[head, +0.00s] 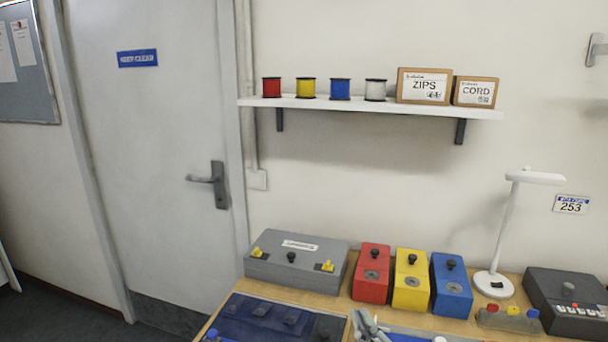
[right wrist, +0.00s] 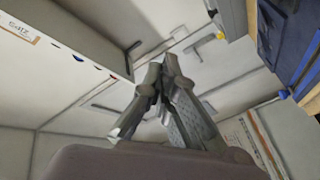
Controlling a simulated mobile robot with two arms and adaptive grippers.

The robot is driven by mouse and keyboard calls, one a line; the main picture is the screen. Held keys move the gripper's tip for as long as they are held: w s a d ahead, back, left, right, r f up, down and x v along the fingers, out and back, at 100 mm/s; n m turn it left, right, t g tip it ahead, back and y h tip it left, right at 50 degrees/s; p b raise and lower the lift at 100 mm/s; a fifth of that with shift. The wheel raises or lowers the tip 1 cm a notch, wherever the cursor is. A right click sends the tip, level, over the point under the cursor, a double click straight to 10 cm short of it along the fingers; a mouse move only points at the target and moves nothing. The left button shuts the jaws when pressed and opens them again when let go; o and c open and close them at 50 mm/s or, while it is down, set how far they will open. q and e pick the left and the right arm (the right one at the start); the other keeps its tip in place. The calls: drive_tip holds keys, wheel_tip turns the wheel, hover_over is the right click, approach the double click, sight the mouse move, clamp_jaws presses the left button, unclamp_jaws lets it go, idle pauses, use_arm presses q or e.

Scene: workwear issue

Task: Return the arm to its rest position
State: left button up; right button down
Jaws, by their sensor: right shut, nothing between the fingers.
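My right gripper (head: 366,322) shows at the bottom edge of the head view, in front of the table's near part. Only its grey fingers show there, and the rest of the arm is cut off by the frame. In the right wrist view the right gripper (right wrist: 165,65) points up the picture, its fingertips together with nothing between them. It is apart from the table and the boxes in that view. My left gripper is in neither view.
The wooden table (head: 342,292) holds a grey case (head: 296,262), red (head: 371,270), yellow (head: 411,278) and blue (head: 452,284) boxes, a white lamp (head: 505,230) and a dark blue tray (head: 270,315). A wall shelf (head: 350,104) carries spools and cartons. The door (head: 150,150) is shut.

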drive_tip(key=s+d+f+m+g+h, duration=0.25)
drive_tip(key=s+d+f+g, duration=0.2)
drive_tip(key=f, duration=0.35)
drive_tip(key=s+d+f+m+g+h, duration=0.1)
drive_tip(key=s+d+f+m+g, duration=0.3)
drive_tip(key=f, duration=0.3)
drive_tip(key=s+d+f+m+g, duration=0.1)
drive_tip(key=s+f+g, duration=0.3)
drive_tip(key=s, duration=0.5)
drive_tip(key=s+f+m+g, duration=0.1)
drive_tip(key=s+f+g, duration=0.3)
drive_tip(key=s, duration=0.6)
wheel_tip(320, 180, down, 26)
drive_tip(key=s+d+f, duration=0.3)
drive_tip(key=s+f, duration=1.4)
drive_tip(key=shift+s+g, duration=0.25)
drive_tip(key=shift+g, duration=0.2)
